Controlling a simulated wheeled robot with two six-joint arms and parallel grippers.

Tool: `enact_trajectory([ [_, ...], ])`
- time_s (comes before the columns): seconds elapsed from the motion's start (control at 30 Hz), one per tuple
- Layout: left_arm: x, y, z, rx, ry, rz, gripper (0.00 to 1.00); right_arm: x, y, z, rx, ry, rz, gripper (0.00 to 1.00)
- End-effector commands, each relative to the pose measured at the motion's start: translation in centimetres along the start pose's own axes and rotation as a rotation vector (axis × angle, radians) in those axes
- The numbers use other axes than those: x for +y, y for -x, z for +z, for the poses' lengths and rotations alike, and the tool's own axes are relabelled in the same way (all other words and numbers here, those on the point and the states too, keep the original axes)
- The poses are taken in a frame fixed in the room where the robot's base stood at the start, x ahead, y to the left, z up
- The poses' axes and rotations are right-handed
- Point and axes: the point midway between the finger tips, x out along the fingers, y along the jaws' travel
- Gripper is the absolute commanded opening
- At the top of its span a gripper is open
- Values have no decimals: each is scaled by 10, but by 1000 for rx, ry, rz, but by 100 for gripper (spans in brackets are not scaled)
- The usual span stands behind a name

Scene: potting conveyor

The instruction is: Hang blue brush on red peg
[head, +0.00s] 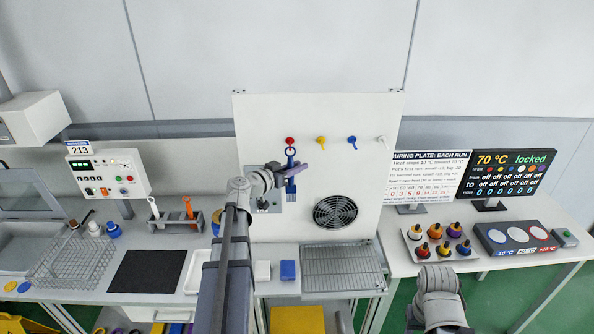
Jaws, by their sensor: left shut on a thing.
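The blue brush (291,187) is upright in front of the white panel, its head down and the ring of its handle up. My left gripper (290,171) is shut on its handle. The ring shows just below the red peg (290,140), close to it in the picture. I cannot tell whether the ring is around the peg or in front of it. The gripper hides part of the handle. My right arm shows only as a grey link at the bottom right, and its gripper is not visible.
The white panel (262,118) also carries a yellow peg (321,140), a blue peg (352,140) and a white peg (382,139). A round fan grille (335,212) is lower right on it. A wire rack (342,268) and a blue block (287,270) sit below.

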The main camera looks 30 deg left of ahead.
Motion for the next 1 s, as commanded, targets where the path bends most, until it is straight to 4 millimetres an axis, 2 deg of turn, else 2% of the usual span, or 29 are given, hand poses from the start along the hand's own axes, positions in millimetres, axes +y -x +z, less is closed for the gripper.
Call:
enact_trajectory([
  [0.57,-25,-25,-5,1,1,0,0,0,-2,0,0,1,0,50],
  [1.0,-36,-35,2,-1,-1,-3,0,-1,-12,-1,0,3,1,50],
])
